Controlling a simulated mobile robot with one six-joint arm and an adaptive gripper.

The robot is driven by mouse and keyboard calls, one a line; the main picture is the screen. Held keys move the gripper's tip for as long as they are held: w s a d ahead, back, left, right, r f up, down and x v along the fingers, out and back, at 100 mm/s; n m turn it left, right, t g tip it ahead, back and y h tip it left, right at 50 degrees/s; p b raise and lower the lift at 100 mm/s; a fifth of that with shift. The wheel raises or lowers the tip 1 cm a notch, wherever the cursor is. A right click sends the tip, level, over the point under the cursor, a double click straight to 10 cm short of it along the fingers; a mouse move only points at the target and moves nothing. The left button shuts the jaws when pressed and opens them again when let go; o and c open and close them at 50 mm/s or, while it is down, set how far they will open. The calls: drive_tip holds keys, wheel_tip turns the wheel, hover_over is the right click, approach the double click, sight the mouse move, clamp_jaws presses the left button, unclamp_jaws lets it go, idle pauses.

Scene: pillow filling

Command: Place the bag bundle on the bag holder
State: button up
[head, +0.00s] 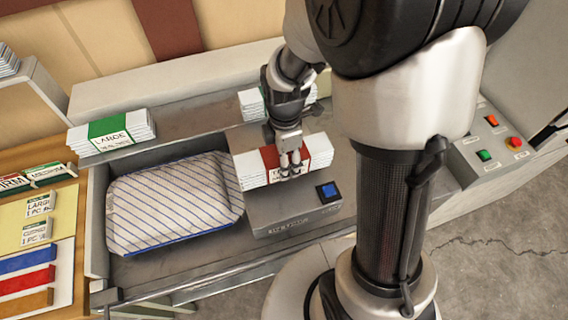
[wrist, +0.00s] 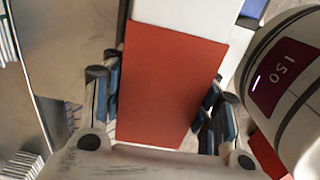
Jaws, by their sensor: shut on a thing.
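The bag bundle (head: 320,150) is a stack of white bags with a red band around its middle. My gripper (head: 290,166) reaches down from above and is shut on it at the band. In the wrist view the red band (wrist: 170,85) fills the space between the two blue-padded fingers (wrist: 163,110). The bundle is over a grey metal box (head: 290,215) with a small blue display. I cannot tell whether it rests on the box or hangs just above it. I cannot tell which thing is the bag holder.
A green-banded bundle marked LARGE (head: 110,132) lies on the ledge at left. Another white bundle (head: 251,104) is partly hidden behind my gripper. A striped pillow (head: 172,200) lies in the tray left of the box. A button panel (head: 490,145) is at right.

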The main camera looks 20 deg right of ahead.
drive_tip(key=shift+f+b, duration=0.4)
drive_tip(key=shift+f, duration=1.3)
drive_tip(key=shift+f, duration=0.2)
drive_tip(key=o, duration=1.4)
drive_tip(key=shift+r, duration=0.1)
